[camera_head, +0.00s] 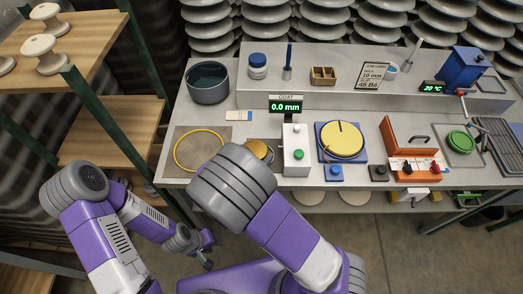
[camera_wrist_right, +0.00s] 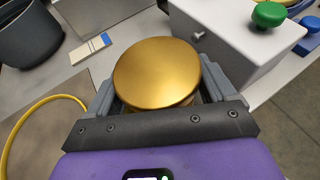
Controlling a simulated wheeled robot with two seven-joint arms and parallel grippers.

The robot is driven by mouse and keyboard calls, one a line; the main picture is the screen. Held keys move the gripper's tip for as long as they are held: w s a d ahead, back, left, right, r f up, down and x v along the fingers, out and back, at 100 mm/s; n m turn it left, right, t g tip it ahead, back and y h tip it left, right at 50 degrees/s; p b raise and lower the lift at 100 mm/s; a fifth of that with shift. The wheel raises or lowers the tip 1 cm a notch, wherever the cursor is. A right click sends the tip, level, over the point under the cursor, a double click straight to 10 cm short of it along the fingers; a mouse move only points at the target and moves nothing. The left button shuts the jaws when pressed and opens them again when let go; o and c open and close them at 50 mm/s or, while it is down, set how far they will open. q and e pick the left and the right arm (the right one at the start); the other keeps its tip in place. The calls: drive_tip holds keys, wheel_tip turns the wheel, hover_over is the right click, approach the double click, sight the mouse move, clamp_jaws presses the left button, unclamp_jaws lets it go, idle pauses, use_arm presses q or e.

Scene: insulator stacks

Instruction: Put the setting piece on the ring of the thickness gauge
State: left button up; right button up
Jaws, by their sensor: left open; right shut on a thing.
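A round gold piece, which looks like the setting piece (camera_wrist_right: 157,70), fills the middle of the right wrist view. My right gripper (camera_wrist_right: 159,86) is shut on it, one grey finger on each side. The head view shows part of the gold piece (camera_head: 257,148) beyond my right wrist, left of the thickness gauge (camera_head: 295,151). The gauge is a white box with a green button and a display reading 0.0 mm. A yellow ring (camera_head: 176,153) lies on a brown mat to the left, apart from the piece. My left gripper (camera_head: 207,264) is open, low in front of the bench.
A dark pot (camera_head: 207,84) stands behind the mat. A small blue and white block (camera_head: 239,115) lies between mat and display. A yellow disc on a blue base (camera_head: 341,141) stands right of the gauge. Wooden shelves (camera_head: 105,122) stand at left.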

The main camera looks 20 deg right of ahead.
sight(261, 149)
drive_tip(key=shift+f+b+x, duration=0.2)
drive_tip(key=shift+b+x, duration=0.15)
drive_tip(key=shift+x, duration=0.9)
drive_tip(key=shift+f+b+x, duration=0.2)
drive_tip(key=shift+b+x, duration=0.15)
drive_tip(key=shift+x, duration=0.95)
drive_tip(key=shift+s+a, duration=0.15)
drive_tip(key=shift+f, duration=0.1)
drive_tip(key=o, duration=1.1)
drive_tip(key=shift+o, duration=0.2)
drive_tip(key=shift+a, duration=0.1)
drive_tip(key=p+v, duration=0.3)
drive_tip(key=v, duration=0.9)
drive_tip(key=shift+s, duration=0.1)
